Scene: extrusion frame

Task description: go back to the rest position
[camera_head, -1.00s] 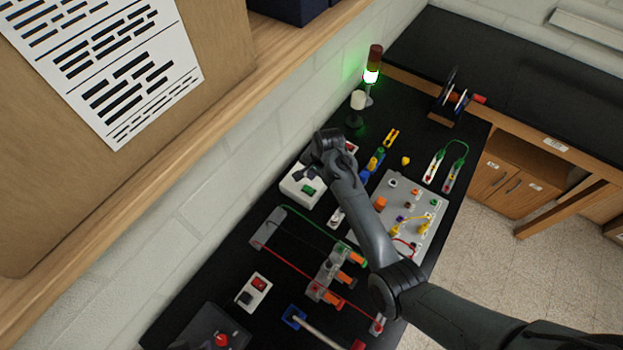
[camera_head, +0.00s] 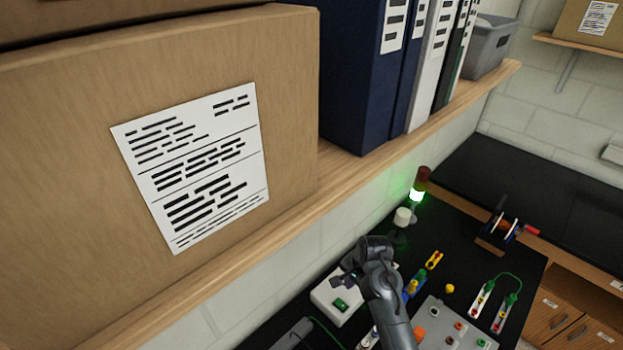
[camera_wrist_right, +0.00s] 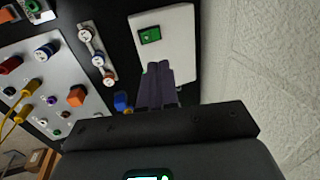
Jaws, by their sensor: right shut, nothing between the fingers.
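My right gripper (camera_head: 347,279) is over the black bench, beside a white box with a green button (camera_head: 340,306). In the right wrist view my right gripper's fingers (camera_wrist_right: 158,78) are together with nothing between them, in front of the white box (camera_wrist_right: 178,32). The fingers cover part of the box there, and I cannot tell whether they touch it. My left gripper is in neither view.
A wooden shelf (camera_head: 298,222) carries a large cardboard box (camera_head: 60,190) and several binders (camera_head: 352,70), left of and above my right arm. A lit green signal tower (camera_head: 417,193) and a grey panel (camera_head: 433,316) stand on the bench.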

